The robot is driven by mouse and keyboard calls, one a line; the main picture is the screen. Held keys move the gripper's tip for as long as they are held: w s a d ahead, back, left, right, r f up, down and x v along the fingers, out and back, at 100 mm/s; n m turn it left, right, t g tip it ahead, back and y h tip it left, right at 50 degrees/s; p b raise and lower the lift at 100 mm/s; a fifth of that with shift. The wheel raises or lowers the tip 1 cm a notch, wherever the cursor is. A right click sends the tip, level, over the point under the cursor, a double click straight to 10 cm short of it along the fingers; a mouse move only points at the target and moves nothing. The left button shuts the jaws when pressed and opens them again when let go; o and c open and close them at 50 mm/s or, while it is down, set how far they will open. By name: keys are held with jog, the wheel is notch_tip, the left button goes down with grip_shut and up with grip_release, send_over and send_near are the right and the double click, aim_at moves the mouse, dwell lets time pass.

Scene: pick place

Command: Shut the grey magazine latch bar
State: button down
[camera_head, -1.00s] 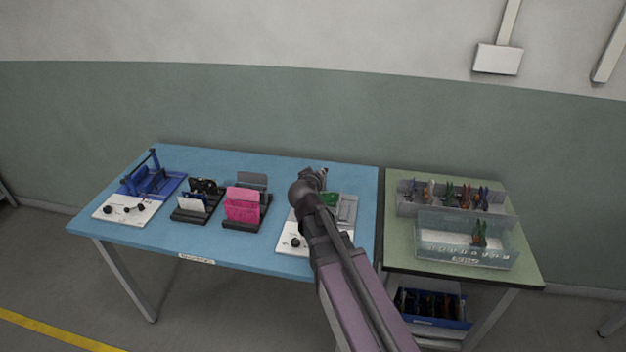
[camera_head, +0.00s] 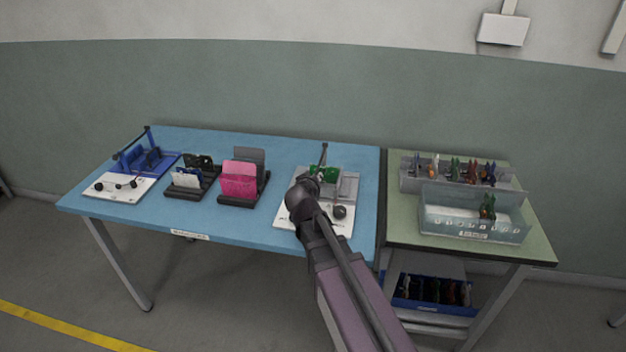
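The grey magazine (camera_head: 349,184) stands on a white base plate (camera_head: 334,228) at the right end of the blue table, with green boards (camera_head: 325,172) in it. A thin dark-grey bar (camera_head: 323,156), apparently its latch bar, sticks up above the boards; its lower end is hard to make out. My gripper (camera_head: 309,184) is at the front left of the magazine, close to the boards. My wrist hides most of the gripper and part of the magazine. I cannot tell whether its fingers are open or touch anything.
A blue magazine (camera_head: 150,162) with its own raised bar stands at far left. A black rack (camera_head: 190,193) and a pink-board rack (camera_head: 240,182) stand between. A green side table (camera_head: 405,228) at right carries clear bins (camera_head: 472,222). Blue tabletop is clear behind the racks.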

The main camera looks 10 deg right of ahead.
jog(key=shift+f+b, duration=0.5)
jog(key=shift+f, duration=0.35)
jog(key=shift+a, duration=0.1)
jog(key=shift+c, duration=2.2)
grip_release()
jog(key=shift+r, duration=0.2)
